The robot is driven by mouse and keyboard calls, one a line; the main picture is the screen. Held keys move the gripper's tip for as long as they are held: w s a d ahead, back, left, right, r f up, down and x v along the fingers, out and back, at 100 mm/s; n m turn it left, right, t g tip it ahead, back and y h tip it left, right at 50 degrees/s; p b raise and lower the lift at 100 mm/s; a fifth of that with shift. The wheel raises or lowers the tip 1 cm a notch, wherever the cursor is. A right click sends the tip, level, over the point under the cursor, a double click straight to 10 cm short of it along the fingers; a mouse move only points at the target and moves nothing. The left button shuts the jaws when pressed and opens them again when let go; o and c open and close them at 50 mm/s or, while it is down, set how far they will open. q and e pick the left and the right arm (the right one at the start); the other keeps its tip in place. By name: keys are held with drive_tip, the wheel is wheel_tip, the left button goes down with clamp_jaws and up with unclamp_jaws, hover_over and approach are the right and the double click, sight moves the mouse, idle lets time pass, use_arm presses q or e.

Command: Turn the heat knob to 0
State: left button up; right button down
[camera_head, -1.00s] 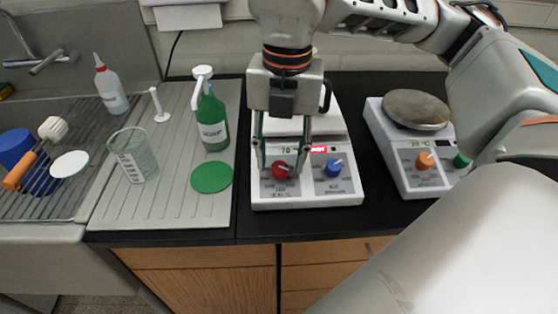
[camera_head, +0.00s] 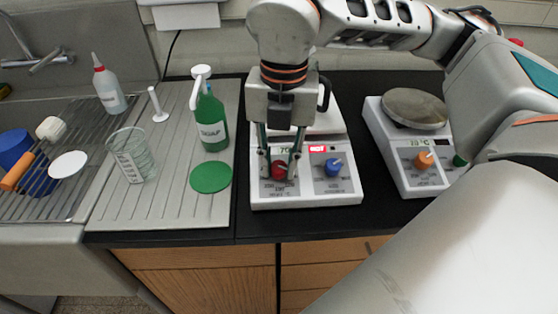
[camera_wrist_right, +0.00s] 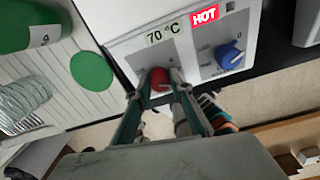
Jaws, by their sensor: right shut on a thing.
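A white hot plate (camera_head: 345,198) stands on the black bench top. Its front panel has a red knob (camera_head: 279,170) on the left and a blue knob (camera_head: 333,167) on the right. My right gripper (camera_head: 280,172) points down at the panel, its two fingers shut on the red knob from either side. The wrist view shows the red knob (camera_wrist_right: 160,78) between the fingertips, below a "70 °C" display (camera_wrist_right: 162,34) and a lit red "HOT" sign (camera_wrist_right: 205,14). The fingers hide much of the knob and its scale. My left gripper is out of view.
A second hot plate with an orange knob (camera_head: 424,160) and a round grey top (camera_head: 415,108) stands to the right. On the left are a green bottle (camera_head: 212,120), a green disc (camera_head: 211,177), a glass beaker (camera_head: 131,155) and a sink rack.

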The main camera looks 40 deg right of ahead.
drive_tip(key=n+h, duration=0.1)
drive_tip(key=n, duration=0.4)
drive_tip(key=shift+a+r+n, duration=0.1)
drive_tip(key=shift+n, duration=0.2)
drive_tip(key=shift+w+n+h, duration=0.1)
drive_tip(key=shift+n+h, duration=0.4)
drive_tip(key=shift+n, duration=2)
drive_tip(key=c, duration=1.8)
unclamp_jaws()
drive_tip(key=r, duration=0.4)
drive_tip(key=a+r, duration=0.1)
drive_tip(key=r, duration=0.3)
drive_tip(key=a+r, duration=0.1)
drive_tip(key=r, duration=0.2)
drive_tip(key=shift+w+r, duration=0.1)
drive_tip(key=shift+r, duration=0.3)
